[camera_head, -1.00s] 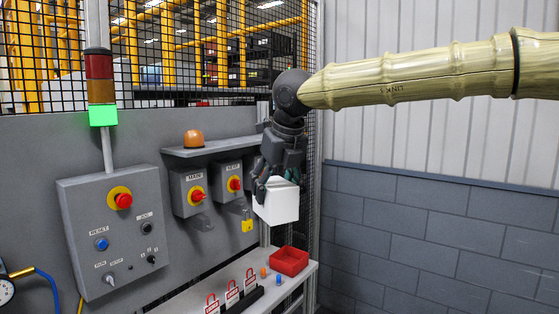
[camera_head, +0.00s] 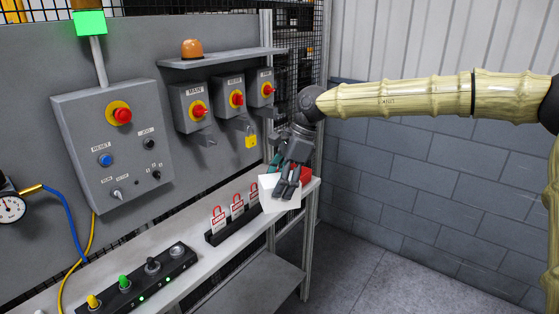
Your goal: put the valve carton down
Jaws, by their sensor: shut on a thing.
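The valve carton appears to be the white box (camera_head: 270,198) at the right end of the long light-grey shelf (camera_head: 150,236). My gripper (camera_head: 284,190) reaches down onto it from above, and its dark fingers are shut on the carton, covering part of its top and side. The carton looks slightly tilted. It overlaps the shelf's front edge in the picture, and I cannot tell whether it touches the shelf.
A red tray (camera_head: 306,173) is partly hidden behind my gripper. A black rack with several red padlock tags (camera_head: 236,225) stands just left of the carton. A black button strip (camera_head: 140,278) lies at the front left. Switch boxes (camera_head: 193,108) line the wall above.

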